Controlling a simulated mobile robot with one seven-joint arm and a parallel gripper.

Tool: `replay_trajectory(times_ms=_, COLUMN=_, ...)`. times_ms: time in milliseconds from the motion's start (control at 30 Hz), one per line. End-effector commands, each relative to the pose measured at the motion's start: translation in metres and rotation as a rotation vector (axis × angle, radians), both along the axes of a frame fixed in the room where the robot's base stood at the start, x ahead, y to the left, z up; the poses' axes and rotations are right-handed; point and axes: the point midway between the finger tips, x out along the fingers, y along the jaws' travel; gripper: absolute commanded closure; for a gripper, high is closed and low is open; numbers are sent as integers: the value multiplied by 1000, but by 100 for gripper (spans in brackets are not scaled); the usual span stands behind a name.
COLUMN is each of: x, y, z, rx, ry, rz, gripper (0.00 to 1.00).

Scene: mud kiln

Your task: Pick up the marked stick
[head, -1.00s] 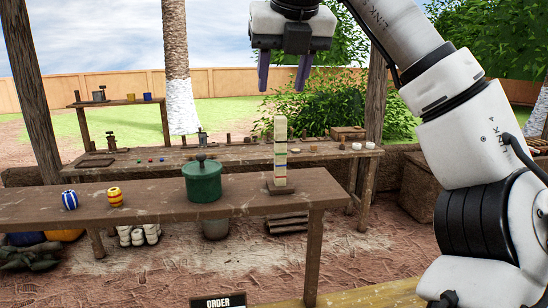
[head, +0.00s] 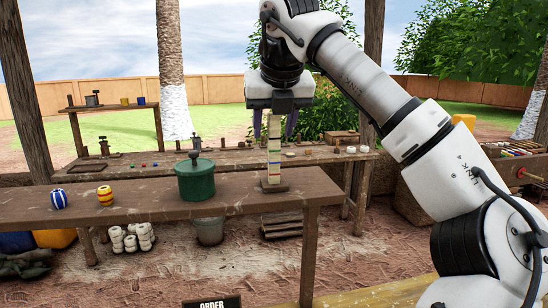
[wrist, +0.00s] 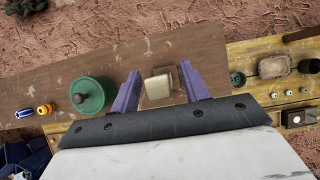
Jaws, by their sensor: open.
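The marked stick (head: 274,148) is a pale upright stick with coloured bands, standing on a small dark base (head: 273,187) on the near wooden table. My gripper (head: 275,131) is open and points down, its two purple fingers at the top part of the stick in the head view. In the wrist view my gripper (wrist: 158,90) has a finger on each side of the stick (wrist: 159,84), which is seen from above. Whether either finger touches the stick cannot be told.
A green lidded pot (head: 195,179) stands left of the stick on the near table (head: 130,200). A second table (head: 225,160) with small items stands behind.

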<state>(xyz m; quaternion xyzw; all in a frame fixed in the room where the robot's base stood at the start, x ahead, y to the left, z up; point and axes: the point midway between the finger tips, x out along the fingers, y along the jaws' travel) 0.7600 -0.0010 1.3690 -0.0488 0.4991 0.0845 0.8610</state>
Motion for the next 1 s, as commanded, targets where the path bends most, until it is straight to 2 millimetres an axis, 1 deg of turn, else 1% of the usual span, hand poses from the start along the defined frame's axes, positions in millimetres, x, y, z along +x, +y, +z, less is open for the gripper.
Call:
replay_trajectory(times_ms=33, x=3, y=1, z=-5, rx=1, ry=1, rz=2, gripper=55)
replay_trajectory(times_ms=133, x=6, y=2, z=-11, rx=1, ry=-1, rz=3, gripper=55)
replay_trajectory(times_ms=367, x=7, y=2, z=-13, rx=1, ry=-2, rz=1, gripper=55)
replay_trajectory(times_ms=700, x=6, y=2, z=-12, rx=1, ry=-1, rz=1, gripper=99)
replay_trajectory(times_ms=1000, x=6, y=2, z=-12, rx=1, ry=-2, rz=1, gripper=100)
